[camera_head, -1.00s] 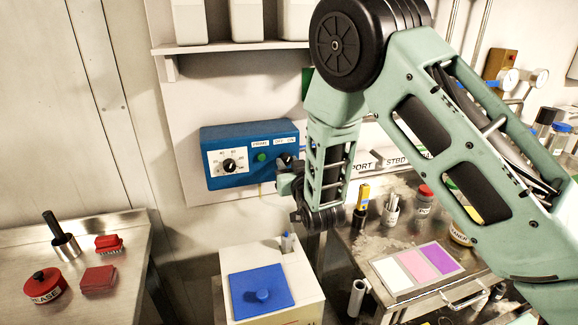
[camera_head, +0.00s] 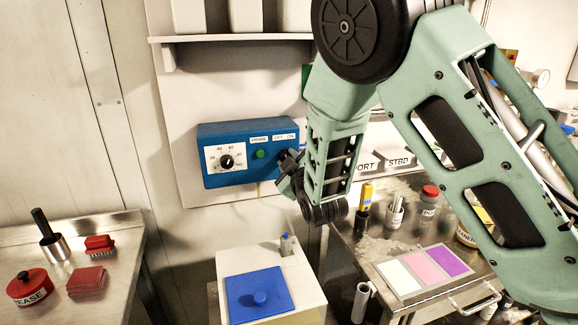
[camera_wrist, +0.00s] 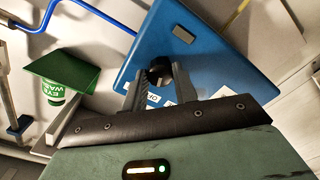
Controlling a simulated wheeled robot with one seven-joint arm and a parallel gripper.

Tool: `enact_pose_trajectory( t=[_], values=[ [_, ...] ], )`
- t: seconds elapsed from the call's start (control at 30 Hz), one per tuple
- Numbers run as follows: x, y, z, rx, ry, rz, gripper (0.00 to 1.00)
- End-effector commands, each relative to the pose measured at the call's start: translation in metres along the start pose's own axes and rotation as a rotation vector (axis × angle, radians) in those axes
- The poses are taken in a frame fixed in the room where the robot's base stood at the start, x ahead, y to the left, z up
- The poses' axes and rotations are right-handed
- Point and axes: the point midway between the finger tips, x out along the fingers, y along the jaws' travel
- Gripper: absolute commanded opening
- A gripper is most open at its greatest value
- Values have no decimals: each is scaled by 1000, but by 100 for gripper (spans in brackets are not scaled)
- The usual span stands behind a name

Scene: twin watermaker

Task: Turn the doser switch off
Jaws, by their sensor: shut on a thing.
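The blue doser box (camera_head: 220,139) is fixed to the wall panel, with a dial, a green button and OFF and ON labels on its front. My gripper (camera_head: 287,162) is at the right end of that front, below the OFF and ON labels, and covers the doser switch there. In the wrist view, the blue box (camera_wrist: 214,60) lies ahead and the fingers of my gripper (camera_wrist: 158,80) are closed on the dark round switch knob (camera_wrist: 159,67). The knob's pointing direction is hidden between the fingers.
A white box with a blue lid (camera_head: 258,290) stands below the doser. A shelf (camera_head: 230,38) with white containers is above it. A steel bench (camera_head: 400,240) with bottles and a colour card is at right. A green eye-wash sign (camera_wrist: 62,68) is near my wrist.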

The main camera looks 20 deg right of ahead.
Motion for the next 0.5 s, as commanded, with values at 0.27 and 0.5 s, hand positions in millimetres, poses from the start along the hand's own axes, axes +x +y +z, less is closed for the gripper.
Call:
enact_pose_trajectory(
  t=[0.27,0.5],
  values=[
    [0,-1,0,-152,-5,-2,6],
    [0,-1,0,-211,-6,-2,6]
  ],
)
